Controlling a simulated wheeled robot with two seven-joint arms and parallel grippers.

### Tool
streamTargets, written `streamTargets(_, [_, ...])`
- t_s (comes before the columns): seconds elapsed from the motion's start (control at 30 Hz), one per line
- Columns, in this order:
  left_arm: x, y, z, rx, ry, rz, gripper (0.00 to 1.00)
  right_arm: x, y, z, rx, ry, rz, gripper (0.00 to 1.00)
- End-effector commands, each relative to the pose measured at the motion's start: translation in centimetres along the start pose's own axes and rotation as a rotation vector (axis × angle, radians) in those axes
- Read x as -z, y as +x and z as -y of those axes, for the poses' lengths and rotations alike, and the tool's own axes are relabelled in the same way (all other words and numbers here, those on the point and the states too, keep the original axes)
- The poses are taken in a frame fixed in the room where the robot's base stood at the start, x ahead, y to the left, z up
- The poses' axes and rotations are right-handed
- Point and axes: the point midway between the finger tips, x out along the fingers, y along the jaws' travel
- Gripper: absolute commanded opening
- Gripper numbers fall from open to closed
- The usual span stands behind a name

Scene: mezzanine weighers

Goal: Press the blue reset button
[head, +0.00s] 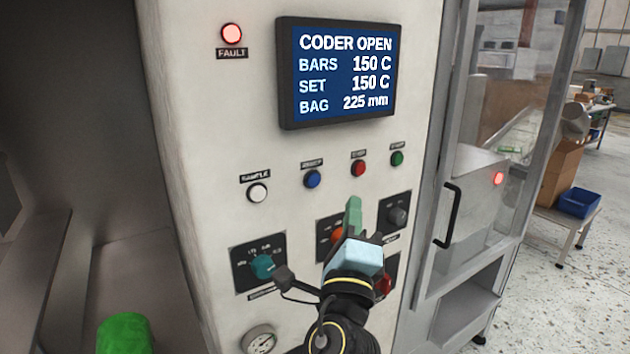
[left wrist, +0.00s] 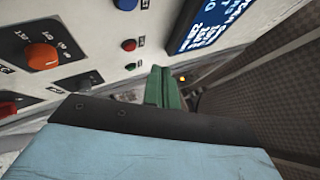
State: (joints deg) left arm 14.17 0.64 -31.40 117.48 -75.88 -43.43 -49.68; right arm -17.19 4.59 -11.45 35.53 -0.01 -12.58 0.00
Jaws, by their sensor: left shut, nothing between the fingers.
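The blue button (head: 312,179) sits on the pale machine panel, second from left in a row of small round buttons, under a dark label. It also shows at the top edge of the left wrist view (left wrist: 125,4). My left gripper (head: 353,205) is shut with nothing in its green fingers. In the head view its fingertips appear below and right of the blue button, under the red button. The gap between fingertips and panel cannot be judged exactly. The fingers also show in the left wrist view (left wrist: 162,86). My right gripper is not in view.
Near the blue button are a white button (head: 257,193), a red button (head: 358,168) and a green button (head: 397,158). An orange knob (head: 337,235) and a grey knob (head: 397,215) lie beside my gripper. The screen (head: 338,117) above reads CODER OPEN; the fault lamp (head: 231,33) glows red.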

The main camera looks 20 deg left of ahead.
Motion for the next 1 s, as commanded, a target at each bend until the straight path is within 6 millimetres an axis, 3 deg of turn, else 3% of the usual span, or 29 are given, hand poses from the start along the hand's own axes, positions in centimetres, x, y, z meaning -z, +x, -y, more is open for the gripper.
streamTargets(0.6, [-3.8, 5.3, -3.8, 0.001, 0.002, 0.0, 0.0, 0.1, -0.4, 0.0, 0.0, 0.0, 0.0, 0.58])
streamTargets(1.0, [-4.3, 5.8, -4.3, 0.0, -0.001, 0.0, 0.0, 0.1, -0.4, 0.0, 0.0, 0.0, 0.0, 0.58])
